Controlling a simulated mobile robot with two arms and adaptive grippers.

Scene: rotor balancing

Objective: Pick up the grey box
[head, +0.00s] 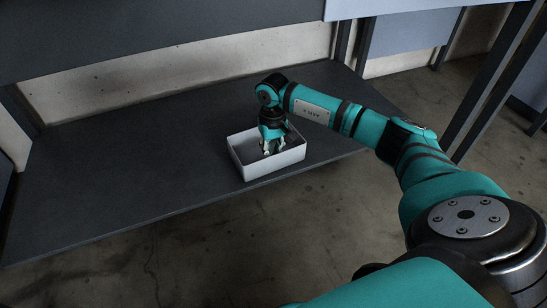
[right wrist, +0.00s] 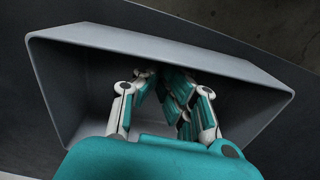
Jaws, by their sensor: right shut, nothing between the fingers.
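The grey box (head: 276,167) is an open, empty-looking rectangular tray on the dark shelf. My right gripper (head: 273,151) points down into it from above, with its fingers inside the walls. In the right wrist view the box (right wrist: 150,45) surrounds the right gripper (right wrist: 152,76). The fingers come together at their tips and hold nothing. I cannot tell whether the fingertips touch the box floor. The gripper body hides the near part of the box in the right wrist view. My left gripper is not in view.
The dark shelf (head: 120,170) is bare to the left of the box, and its front edge runs close in front of the box. Below it is a concrete floor (head: 210,255). A dark panel (head: 150,30) hangs above the back, and metal posts (head: 490,80) stand at the right.

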